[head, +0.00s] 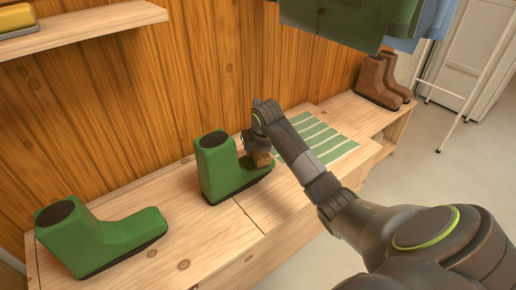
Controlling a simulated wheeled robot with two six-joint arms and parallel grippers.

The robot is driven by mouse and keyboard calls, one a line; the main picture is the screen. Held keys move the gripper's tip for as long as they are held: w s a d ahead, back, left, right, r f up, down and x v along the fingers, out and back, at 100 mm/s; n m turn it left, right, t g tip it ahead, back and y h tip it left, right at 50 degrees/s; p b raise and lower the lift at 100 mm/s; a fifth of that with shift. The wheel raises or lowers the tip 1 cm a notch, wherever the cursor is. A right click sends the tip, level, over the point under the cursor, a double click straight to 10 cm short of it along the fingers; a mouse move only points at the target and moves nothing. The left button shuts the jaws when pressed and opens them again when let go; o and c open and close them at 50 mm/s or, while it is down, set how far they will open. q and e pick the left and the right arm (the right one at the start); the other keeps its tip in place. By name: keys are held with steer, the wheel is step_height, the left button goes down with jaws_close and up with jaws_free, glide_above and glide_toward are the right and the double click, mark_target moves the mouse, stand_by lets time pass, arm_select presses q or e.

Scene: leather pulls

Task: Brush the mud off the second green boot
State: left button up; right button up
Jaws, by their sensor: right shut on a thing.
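Two green boots stand on the wooden bench. One green boot (95,238) is at the left, its toe pointing right. The other green boot (222,170) stands near the middle of the bench, upright, toe to the right. My right gripper (260,150) is at the toe of the middle boot, shut on a small brown wooden piece (262,159), which looks like a brush. The brush is at or just over the toe; I cannot tell if it touches. Its bristles are mostly hidden. I see no clear mud on either boot. My left gripper is not in view.
A green striped mat (322,136) lies on the bench (188,208) behind my right arm. Brown boots (380,80) stand at the far right end. Clothes (345,20) hang above. A shelf (85,28) is at upper left. The bench is bare between the green boots.

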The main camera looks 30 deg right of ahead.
steer(key=shift+a, duration=0.55)
steer(key=shift+s+a, duration=0.1)
steer(key=shift+a, duration=0.7)
steer(key=shift+d, duration=1.7)
steer(key=shift+a, duration=0.75)
steer(key=shift+a+f, duration=0.1)
steer(key=shift+a, duration=0.85)
steer(key=shift+d, duration=1.7)
